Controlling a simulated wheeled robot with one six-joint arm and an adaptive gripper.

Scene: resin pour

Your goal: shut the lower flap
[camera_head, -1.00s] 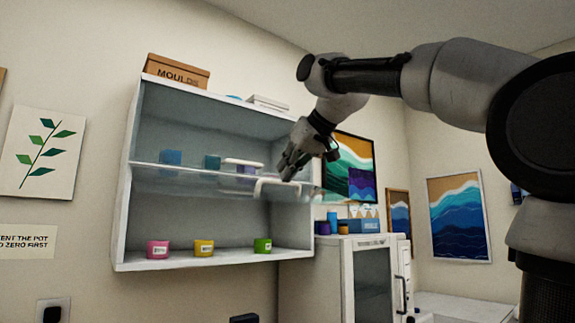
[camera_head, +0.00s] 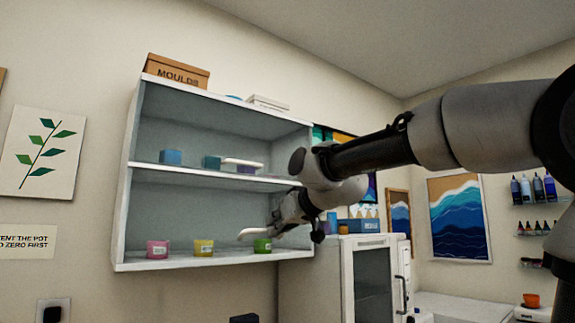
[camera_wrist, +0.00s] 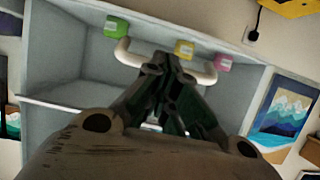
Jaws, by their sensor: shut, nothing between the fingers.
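The lower flap is clear, and its pane barely shows across the lower opening of the wall cabinet (camera_head: 122,225). Its white bar handle (camera_head: 247,234) hangs low, near the green pot; the handle also shows in the wrist view (camera_wrist: 127,54). The flap is mostly lowered; I cannot tell whether a gap is left at its bottom edge. My gripper (camera_head: 274,233) is shut and empty, at the right part of the handle. In the wrist view the closed fingertips (camera_wrist: 168,62) overlap the middle of the handle; contact is unclear.
Pink (camera_head: 157,249), yellow (camera_head: 204,247) and green (camera_head: 262,245) pots stand on the cabinet's bottom. The upper compartment has its own white handle (camera_head: 243,163) and blue blocks (camera_head: 171,157). A white cabinet (camera_head: 345,270) stands below right. A box marked MOULDS (camera_head: 177,72) sits on top.

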